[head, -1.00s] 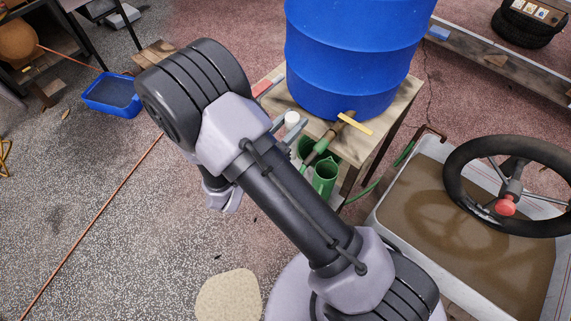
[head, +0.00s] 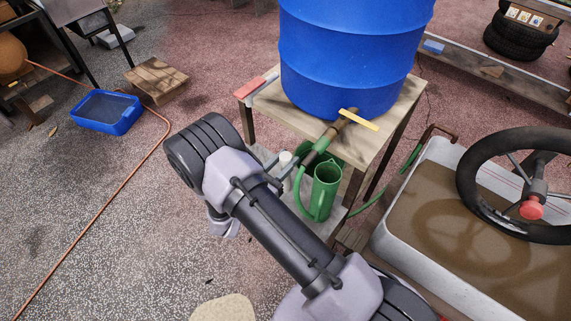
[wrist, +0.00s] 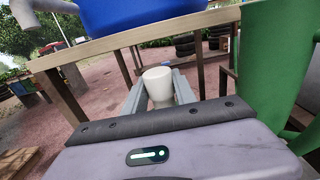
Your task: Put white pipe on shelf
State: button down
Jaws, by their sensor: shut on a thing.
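My gripper (wrist: 158,92) is shut on the white pipe (wrist: 159,82), a short pale cylinder held between the two grey fingers in the wrist view. In the head view only a small white end of the pipe (head: 285,158) shows past my arm. The wooden stand (head: 408,98) carries a blue barrel on its top and has a lower shelf (head: 327,228) with green vessels. The gripper is at the stand's left front side, and in the wrist view the pipe appears below the tabletop edge (wrist: 100,45). I cannot tell whether the pipe touches the stand.
A green jug (head: 325,190) stands close right of the gripper, beneath the barrel's tap (head: 328,138). The blue barrel (head: 350,55) fills the stand top's middle. A basin (head: 400,245) with a steering wheel (head: 520,185) is at right. Open floor lies left, crossed by an orange hose (head: 105,205).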

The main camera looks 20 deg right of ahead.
jog(key=shift+r, duration=0.1)
jog(key=c, duration=1)
grip_release()
jog(key=shift+s+a+r, duration=0.1)
jog(key=shift+s+a, duration=0.05)
jog(key=shift+a, duration=0.15)
jog(key=p+v, duration=0.3)
jog(key=v, duration=0.8)
jog(key=shift+s+a, duration=0.15)
